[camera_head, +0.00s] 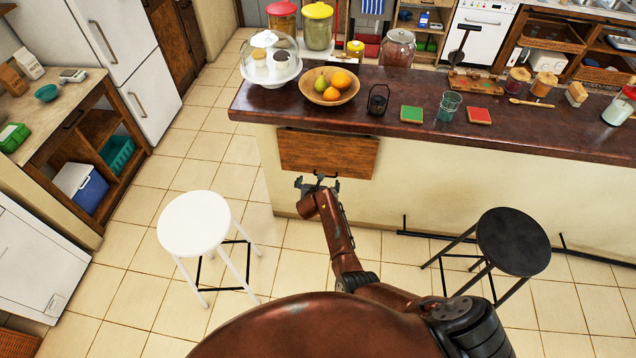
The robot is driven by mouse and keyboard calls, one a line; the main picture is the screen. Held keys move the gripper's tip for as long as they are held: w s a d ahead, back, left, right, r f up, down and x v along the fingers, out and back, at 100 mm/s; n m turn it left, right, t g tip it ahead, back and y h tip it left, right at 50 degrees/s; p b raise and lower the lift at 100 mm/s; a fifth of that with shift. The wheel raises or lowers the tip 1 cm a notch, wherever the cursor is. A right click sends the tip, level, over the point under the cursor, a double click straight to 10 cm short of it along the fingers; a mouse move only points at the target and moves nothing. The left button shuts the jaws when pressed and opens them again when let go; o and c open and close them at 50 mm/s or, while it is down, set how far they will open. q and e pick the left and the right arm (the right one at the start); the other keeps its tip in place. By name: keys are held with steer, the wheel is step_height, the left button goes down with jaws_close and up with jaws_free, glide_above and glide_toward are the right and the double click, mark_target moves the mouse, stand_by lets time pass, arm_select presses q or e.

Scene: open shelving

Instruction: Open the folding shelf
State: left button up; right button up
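The folding shelf (328,152) is a brown wooden panel. It hangs flat against the cream side of the counter, just below the dark countertop. My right gripper (318,179) is in front of the panel's lower edge, near its middle. Its fingers are spread apart with nothing between them. I cannot tell whether they touch the panel. My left gripper is not in view.
The countertop (420,93) above the panel holds a fruit bowl (329,97), a glass-domed stand (270,70) and a dark lantern (378,104). A white stool (195,222) stands left and a black stool (513,241) right. Tiled floor between them is open.

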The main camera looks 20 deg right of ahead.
step_height(320, 180, up, 9)
stand_by(0.3)
stand_by(0.5)
